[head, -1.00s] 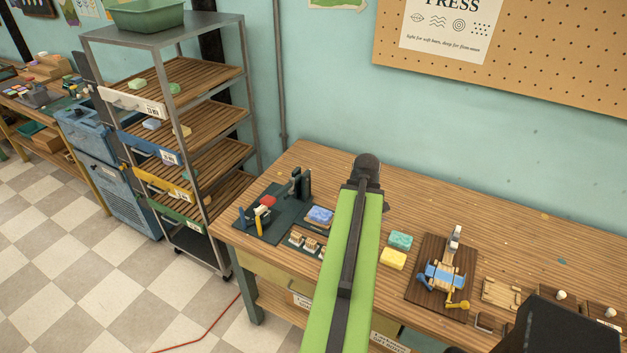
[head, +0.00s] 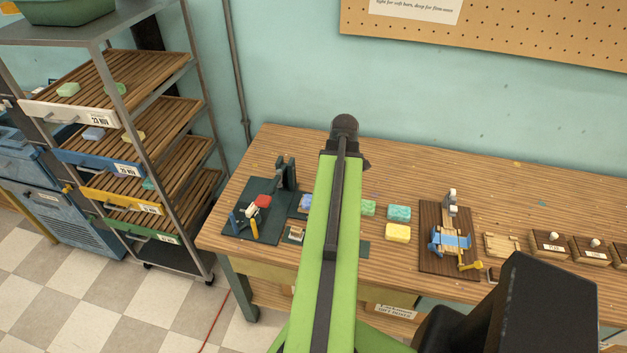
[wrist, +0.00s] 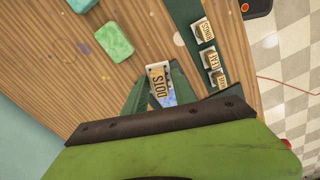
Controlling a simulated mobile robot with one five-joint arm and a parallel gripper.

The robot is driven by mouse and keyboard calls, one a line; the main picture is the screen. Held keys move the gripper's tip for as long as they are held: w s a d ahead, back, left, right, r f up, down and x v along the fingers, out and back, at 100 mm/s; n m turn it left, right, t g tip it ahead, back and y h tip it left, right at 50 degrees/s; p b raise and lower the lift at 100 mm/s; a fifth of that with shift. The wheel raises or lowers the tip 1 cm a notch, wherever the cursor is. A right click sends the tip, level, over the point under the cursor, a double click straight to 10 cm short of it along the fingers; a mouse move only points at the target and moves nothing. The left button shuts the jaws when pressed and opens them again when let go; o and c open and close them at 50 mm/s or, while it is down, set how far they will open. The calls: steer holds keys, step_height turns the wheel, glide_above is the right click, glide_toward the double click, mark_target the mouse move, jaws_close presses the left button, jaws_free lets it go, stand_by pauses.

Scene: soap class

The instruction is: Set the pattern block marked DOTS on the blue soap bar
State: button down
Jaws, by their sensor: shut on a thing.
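The DOTS block (wrist: 158,82), a pale block with a tan label, is between the fingers of my gripper (wrist: 158,92) in the wrist view. The gripper is shut on it. Part of the blue soap bar (wrist: 170,98) shows beside and below the block between the fingers. I cannot tell whether block and bar touch.
A rack holds other pattern blocks (wrist: 212,57) right of my gripper in the wrist view. Green (head: 368,207), teal (head: 399,213) and yellow (head: 398,232) soap bars lie nearby. A dark green press (head: 262,207) stands left, a wooden device (head: 449,240) right.

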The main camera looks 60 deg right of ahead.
steer(key=w+n, duration=0.4)
steer(key=w, duration=0.5)
step_height(320, 180, down, 6)
steer(key=b, duration=0.6)
steer(key=shift+r, duration=0.1)
steer(key=shift+w, duration=0.15)
steer(key=shift+f+b, duration=0.45)
steer(key=shift+f, duration=0.1)
stand_by(1.0)
steer(key=c, duration=0.9)
jaws_free()
steer(key=shift+c, duration=0.2)
steer(key=o, duration=0.4)
